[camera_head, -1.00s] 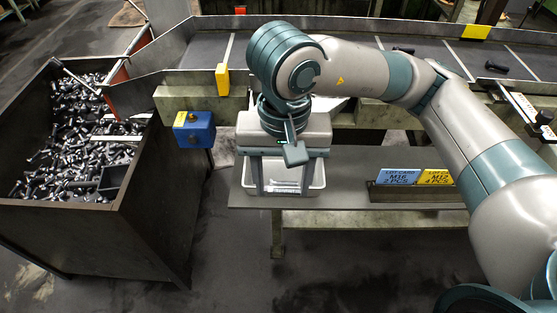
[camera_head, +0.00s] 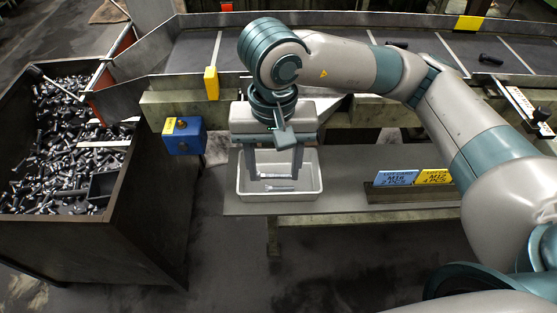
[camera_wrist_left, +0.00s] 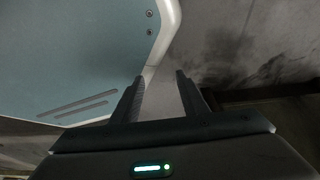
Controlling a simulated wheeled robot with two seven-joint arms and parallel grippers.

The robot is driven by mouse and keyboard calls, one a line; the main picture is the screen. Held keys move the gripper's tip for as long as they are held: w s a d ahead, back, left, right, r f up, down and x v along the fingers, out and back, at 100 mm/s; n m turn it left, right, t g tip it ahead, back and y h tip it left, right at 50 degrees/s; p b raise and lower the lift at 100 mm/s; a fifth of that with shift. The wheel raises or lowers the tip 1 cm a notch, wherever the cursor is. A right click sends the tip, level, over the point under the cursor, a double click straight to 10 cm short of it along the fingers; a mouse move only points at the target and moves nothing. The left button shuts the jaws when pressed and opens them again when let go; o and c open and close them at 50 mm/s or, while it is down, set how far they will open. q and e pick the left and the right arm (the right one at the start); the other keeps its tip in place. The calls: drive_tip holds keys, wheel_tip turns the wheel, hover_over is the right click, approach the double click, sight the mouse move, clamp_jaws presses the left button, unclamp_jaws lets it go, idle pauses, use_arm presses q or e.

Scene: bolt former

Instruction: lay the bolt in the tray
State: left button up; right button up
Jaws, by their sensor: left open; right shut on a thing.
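My right gripper (camera_head: 275,172) points down over the white tray (camera_head: 308,192) on the grey bench. Its fingers are shut on a small silvery bolt (camera_head: 273,176), which lies level between the fingertips, over or inside the tray. I cannot tell whether it touches the tray floor. Another silvery piece (camera_head: 282,188) lies in the tray just in front of it. My left gripper (camera_wrist_left: 160,95) shows only in the left wrist view, with its fingers apart and nothing between them.
A blue card (camera_head: 395,178) and a yellow card (camera_head: 433,177) stand on the bench right of the tray. A large bin (camera_head: 150,200) full of bolts stands at left. The conveyor (camera_head: 340,60) behind carries dark bolts (camera_head: 490,59). A blue box (camera_head: 184,142) sits left of the tray.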

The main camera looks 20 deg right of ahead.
drive_tip(key=w+d+f+p, duration=0.1)
drive_tip(key=w, duration=0.1)
drive_tip(key=w+d+f+p, duration=0.1)
drive_tip(key=w+f, duration=0.1)
drive_tip(key=w, duration=0.1)
drive_tip(key=w+d+f+p, duration=0.1)
drive_tip(key=w+f, duration=0.1)
drive_tip(key=w, duration=0.1)
drive_tip(key=shift+d, duration=0.2)
drive_tip(key=shift+w+d+f, duration=0.1)
drive_tip(key=shift+w+f, duration=0.1)
drive_tip(key=shift+f, duration=0.05)
use_arm(q)
drive_tip(key=s+a+g, duration=0.2)
drive_tip(key=s+a, duration=0.2)
drive_tip(key=s, duration=0.6)
drive_tip(key=shift+g+y, duration=0.4)
drive_tip(key=shift+r, duration=0.1)
use_arm(e)
drive_tip(key=shift+f+p, duration=0.4)
drive_tip(key=shift+f, duration=0.1)
wheel_tip(320, 180, down, 3)
drive_tip(key=shift+r+p, duration=0.15)
drive_tip(key=shift+p, duration=0.45)
use_arm(q)
drive_tip(key=shift+w+d+r, duration=0.1)
drive_tip(key=shift+r, duration=0.85)
